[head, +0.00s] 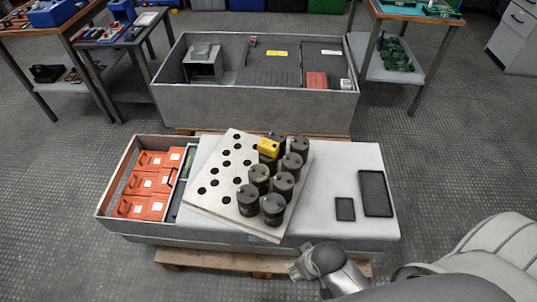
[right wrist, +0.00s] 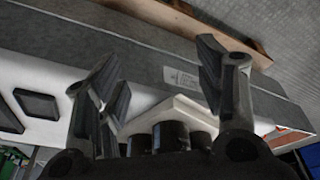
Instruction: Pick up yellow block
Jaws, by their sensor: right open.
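The yellow block (head: 268,147) sits among the dark cylindrical capacitors (head: 273,208), at the far left of their group. It seems to rest on top of one of them. The capacitors stand on a pale plate with holes (head: 222,172). My right gripper (head: 297,268) is at the near edge of the grey cabinet, well short of the block and empty. In the right wrist view its two fingers (right wrist: 163,88) are spread apart, with capacitors beyond them. The yellow block does not show there. My left gripper is not in view.
The plate lies on the grey cabinet (head: 335,160), which stands on a wooden pallet (head: 210,262). Orange units (head: 147,184) fill its open left part. Two black trays (head: 376,193) lie on the right. A second open cabinet (head: 200,103) stands behind. Side tables flank it.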

